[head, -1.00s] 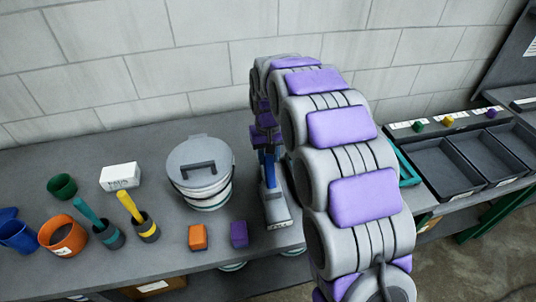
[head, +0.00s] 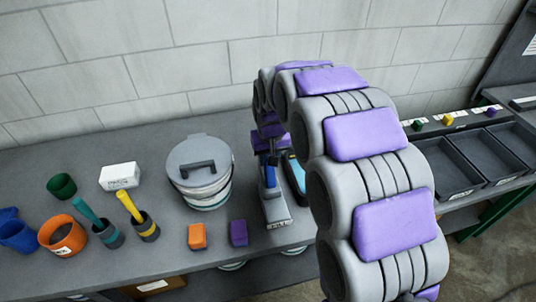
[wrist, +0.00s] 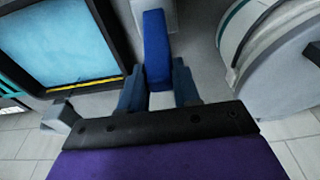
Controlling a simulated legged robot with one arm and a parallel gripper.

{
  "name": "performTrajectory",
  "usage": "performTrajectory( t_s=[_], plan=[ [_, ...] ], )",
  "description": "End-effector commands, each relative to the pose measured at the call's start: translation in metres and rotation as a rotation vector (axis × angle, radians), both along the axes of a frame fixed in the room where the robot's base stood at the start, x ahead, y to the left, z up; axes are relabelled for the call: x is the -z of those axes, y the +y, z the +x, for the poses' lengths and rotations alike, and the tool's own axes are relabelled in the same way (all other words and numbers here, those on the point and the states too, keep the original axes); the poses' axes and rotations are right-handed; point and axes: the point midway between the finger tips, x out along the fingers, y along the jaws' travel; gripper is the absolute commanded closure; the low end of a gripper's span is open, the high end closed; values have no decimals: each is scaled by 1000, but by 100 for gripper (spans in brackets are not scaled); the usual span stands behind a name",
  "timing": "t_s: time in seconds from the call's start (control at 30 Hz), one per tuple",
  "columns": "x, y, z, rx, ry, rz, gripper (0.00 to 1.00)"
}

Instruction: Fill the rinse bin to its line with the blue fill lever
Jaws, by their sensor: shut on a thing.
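The blue fill lever (wrist: 155,38) stands between the two dark blue fingers of my gripper (wrist: 158,82) in the wrist view, and the gripper is shut on it. In the head view the lever (head: 270,177) rises from a grey base on the bench, with my gripper (head: 268,157) at its upper part. The rinse bin (wrist: 113,35) is left of the lever in the wrist view, dark-rimmed with light blue water inside. A yellow line (wrist: 85,85) runs along its near inner side; the water reaches close to it, exact level unclear. In the head view my arm hides most of the bin (head: 294,178).
A lidded grey bucket (head: 200,172) stands close left of the lever. Orange (head: 197,236) and purple (head: 238,233) blocks lie in front. Cups, a white box (head: 119,176) and handled tools are farther left. Dark trays (head: 453,168) sit at right, beyond my arm.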

Motion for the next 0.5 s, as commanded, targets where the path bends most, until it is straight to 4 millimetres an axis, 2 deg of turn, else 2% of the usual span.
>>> performTrajectory(
  t_s=[0.5],
  plan=[
    [1,-7,-26,1,-186,55,100]
  ],
)
